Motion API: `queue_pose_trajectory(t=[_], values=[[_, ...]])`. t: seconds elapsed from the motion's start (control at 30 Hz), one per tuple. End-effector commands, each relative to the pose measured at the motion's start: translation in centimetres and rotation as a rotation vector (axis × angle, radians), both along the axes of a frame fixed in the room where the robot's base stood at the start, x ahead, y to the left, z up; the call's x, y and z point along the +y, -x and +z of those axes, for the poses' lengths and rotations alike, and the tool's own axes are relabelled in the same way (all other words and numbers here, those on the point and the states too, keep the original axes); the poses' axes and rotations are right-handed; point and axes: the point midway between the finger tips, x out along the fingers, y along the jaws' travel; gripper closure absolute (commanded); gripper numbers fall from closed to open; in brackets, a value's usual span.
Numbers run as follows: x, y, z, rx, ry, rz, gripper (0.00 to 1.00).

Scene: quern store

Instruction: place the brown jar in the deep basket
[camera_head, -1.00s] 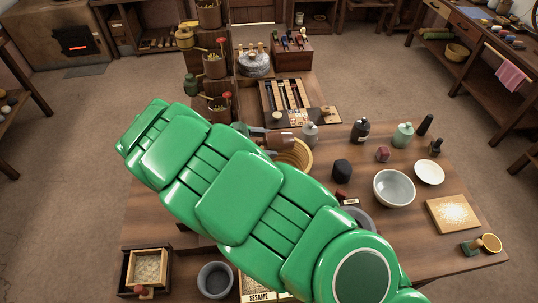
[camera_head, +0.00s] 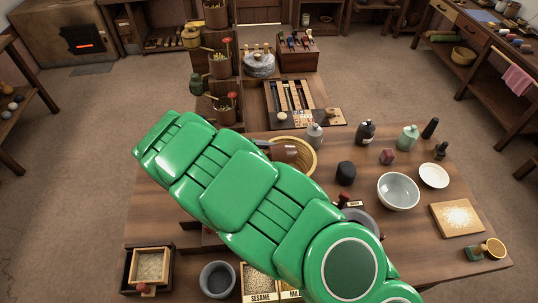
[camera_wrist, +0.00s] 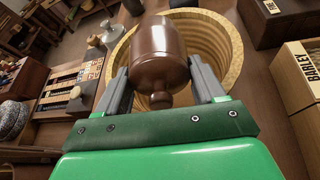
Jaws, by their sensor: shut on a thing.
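The brown jar (camera_wrist: 158,55) is gripped between the two grey fingers of my gripper (camera_wrist: 162,78) in the wrist view. It is tilted, with its narrow knobbed end towards my palm. The deep basket (camera_wrist: 232,50), round, ribbed and tan, lies behind the jar, whose outline falls over the basket's mouth. In the head view the jar (camera_head: 286,153) shows against the basket (camera_head: 312,157); my green arm hides part of the basket. I cannot tell how far the jar is above the rim or whether it touches.
Beside the basket stand a grey bottle (camera_head: 314,136), a black jar (camera_head: 346,173) and a dark bottle (camera_head: 366,131). A grey bowl (camera_head: 398,190) and white dish (camera_head: 433,175) are farther right. A tray of tools (camera_head: 290,98) lies behind. A box marked barley (camera_wrist: 300,75) is close by.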

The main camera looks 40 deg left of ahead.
Motion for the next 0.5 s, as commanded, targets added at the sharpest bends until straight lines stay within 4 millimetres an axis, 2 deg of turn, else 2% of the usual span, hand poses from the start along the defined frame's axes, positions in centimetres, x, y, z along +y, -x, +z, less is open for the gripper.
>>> queue_pose_trajectory(t=[0.5], values=[[0.00,0.00,-0.91,0.000,0.000,0.000,0.99]])
